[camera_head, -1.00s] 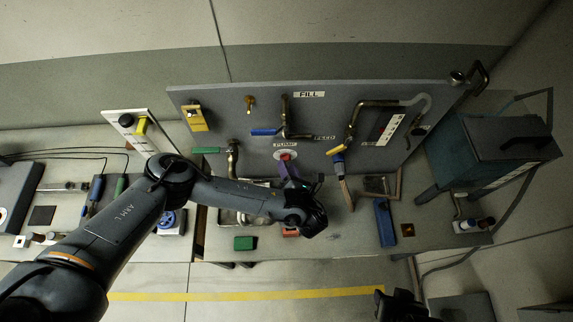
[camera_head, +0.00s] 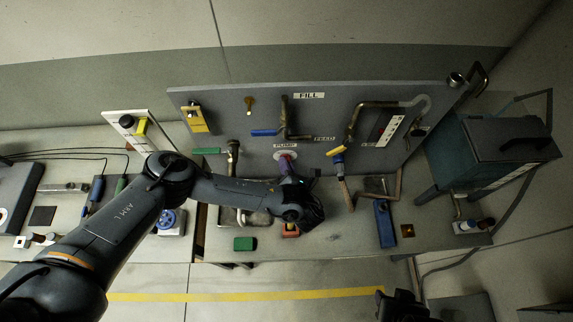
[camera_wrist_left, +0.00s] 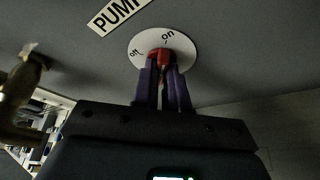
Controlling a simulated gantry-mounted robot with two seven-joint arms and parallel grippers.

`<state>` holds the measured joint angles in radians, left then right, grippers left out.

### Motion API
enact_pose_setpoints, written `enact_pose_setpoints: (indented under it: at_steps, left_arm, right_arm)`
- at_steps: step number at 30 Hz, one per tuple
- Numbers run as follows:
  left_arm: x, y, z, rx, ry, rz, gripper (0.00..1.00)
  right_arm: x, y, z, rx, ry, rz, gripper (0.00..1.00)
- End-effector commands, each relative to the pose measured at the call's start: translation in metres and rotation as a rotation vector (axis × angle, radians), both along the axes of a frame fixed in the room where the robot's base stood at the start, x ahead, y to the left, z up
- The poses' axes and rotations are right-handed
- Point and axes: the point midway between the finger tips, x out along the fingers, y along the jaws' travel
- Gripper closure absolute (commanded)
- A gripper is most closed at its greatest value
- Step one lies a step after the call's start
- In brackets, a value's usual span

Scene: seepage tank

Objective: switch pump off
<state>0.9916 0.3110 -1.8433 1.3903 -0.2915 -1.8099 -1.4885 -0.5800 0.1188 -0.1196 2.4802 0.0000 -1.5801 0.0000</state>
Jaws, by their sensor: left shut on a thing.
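The pump switch is a red knob (camera_wrist_left: 160,57) on a round white dial (camera_wrist_left: 179,44) marked "off" and "on", under a PUMP label (camera_wrist_left: 117,13) in the left wrist view. In the head view the dial (camera_head: 280,155) is on the upright grey panel. My left gripper (camera_wrist_left: 161,72) has its purple fingers shut on the knob, one on each side. The fingers partly hide the knob, and I cannot tell exactly which mark it points to. In the head view the left gripper (camera_head: 286,165) reaches up to the dial. My right gripper (camera_head: 400,304) shows only as a dark shape at the bottom edge.
The grey panel (camera_head: 222,105) carries pipes, a blue-handled valve (camera_head: 264,132) at left of the dial and another valve (camera_head: 336,151) at right. A green block (camera_head: 245,243) and a blue block (camera_head: 385,223) lie on the bench. A teal tank (camera_head: 500,150) stands at right.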

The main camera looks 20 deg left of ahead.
Motion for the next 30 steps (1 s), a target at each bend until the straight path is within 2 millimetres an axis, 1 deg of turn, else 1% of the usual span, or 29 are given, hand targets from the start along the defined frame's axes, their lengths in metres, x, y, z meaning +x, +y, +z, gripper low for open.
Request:
enact_pose_setpoints:
  at_steps: [5,11,20,26,30]
  left_arm:
    - [0.000,0.000,0.001,-0.013,-0.006,0.000,1.00]
    - [0.000,0.000,0.001,-0.074,-0.034,-0.001,1.00]
    - [0.000,0.001,0.002,-0.283,-0.129,-0.001,1.00]
    - [0.000,0.002,-0.001,-0.455,-0.209,-0.001,1.00]
    - [0.000,0.002,-0.002,-0.578,-0.264,-0.002,1.00]
  right_arm:
    - [0.000,0.001,0.000,0.004,0.001,-0.002,0.57]
    - [0.000,0.001,0.002,0.004,0.001,-0.002,0.57]
    - [0.000,0.000,0.001,0.001,0.000,0.000,0.57]
    - [0.000,-0.001,-0.011,-0.006,0.000,0.004,0.57]
    - [0.000,-0.001,-0.026,-0.007,0.000,0.005,0.57]
